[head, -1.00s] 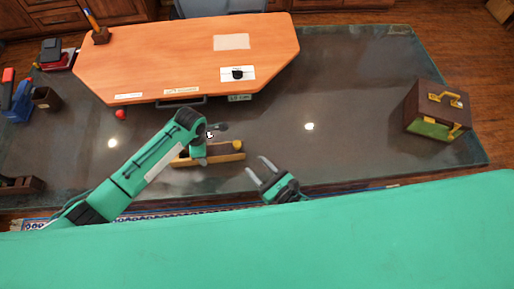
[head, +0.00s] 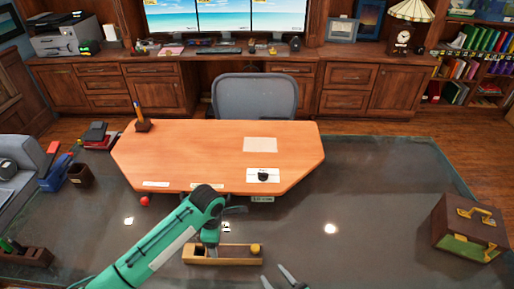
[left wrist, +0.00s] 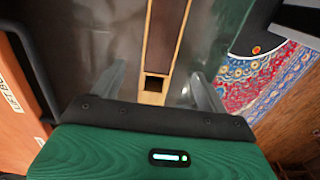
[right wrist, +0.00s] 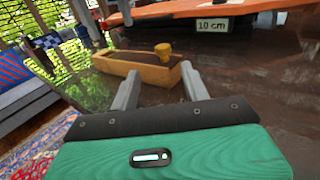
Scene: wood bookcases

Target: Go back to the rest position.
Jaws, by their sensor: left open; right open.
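A long narrow wooden box (head: 222,258) with a dark inside and a yellow knob (head: 255,249) at its right end lies on the dark glossy table. My left gripper (head: 224,230) is over the box, partly hidden by its own arm. In the left wrist view its fingers (left wrist: 160,90) are open, with the box (left wrist: 154,88) showing between and beyond them. My right gripper (head: 286,277) is at the bottom edge, right of the box, partly cut off. In the right wrist view its fingers (right wrist: 160,88) are open and empty, with the box (right wrist: 140,72) beyond them.
An orange board (head: 215,140) lies across the table's far side. A brown case (head: 470,226) stands at the right. A red ball (head: 145,201) sits below the board. A grey chair (head: 254,97) stands behind. The table between box and case is clear.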

